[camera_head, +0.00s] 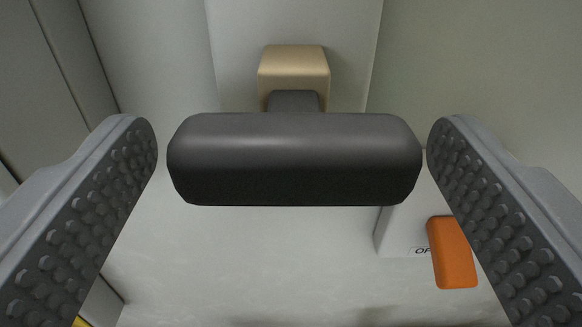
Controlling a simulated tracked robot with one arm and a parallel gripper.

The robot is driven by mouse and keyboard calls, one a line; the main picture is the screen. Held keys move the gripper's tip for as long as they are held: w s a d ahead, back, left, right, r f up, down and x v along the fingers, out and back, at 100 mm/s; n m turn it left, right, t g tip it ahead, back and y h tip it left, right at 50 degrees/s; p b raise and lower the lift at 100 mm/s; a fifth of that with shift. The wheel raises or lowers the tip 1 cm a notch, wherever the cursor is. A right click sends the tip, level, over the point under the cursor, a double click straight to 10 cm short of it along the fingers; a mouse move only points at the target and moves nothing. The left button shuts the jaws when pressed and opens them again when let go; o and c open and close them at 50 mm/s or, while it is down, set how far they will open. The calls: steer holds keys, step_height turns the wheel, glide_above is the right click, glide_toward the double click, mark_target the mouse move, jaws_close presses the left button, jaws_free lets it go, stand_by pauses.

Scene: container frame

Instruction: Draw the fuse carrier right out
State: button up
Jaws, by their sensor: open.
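The fuse carrier shows as a wide dark grey grip bar (295,160) on a short dark neck (293,101). The neck joins a beige block (294,68) on the pale panel behind. My gripper (291,150) is open, with one studded grey finger on each side of the grip bar. A narrow gap shows between each fingertip and the bar's ends, so neither finger appears to touch it. The bar hides the lower part of the beige block and how deep the carrier sits in it.
An orange lever (452,252) stands out from a white box (405,232) at lower right, partly behind my right finger. A partly hidden label (420,251) is on that box. Pale walls close in at left and right. The panel below the bar is clear.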

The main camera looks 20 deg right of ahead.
steer(key=b+v, duration=0.2)
steer(key=v, duration=1)
steer(key=shift+s, duration=0.4)
steer(key=shift+a, duration=0.15)
steer(key=w+a+r+n+y+b, duration=0.15)
steer(key=r+y, duration=0.25)
steer(key=r, duration=0.4)
steer(key=w+a+r+n+y, duration=0.1)
steer(key=a+r+y, duration=0.2)
steer(key=r, duration=0.5)
steer(key=s+d+r+n+g+h+b, duration=0.1)
steer(key=s+d+r, duration=0.8)
steer(key=s+r, duration=0.3)
steer(key=shift+d+r+g, duration=0.4)
steer(key=shift+r, duration=0.6)
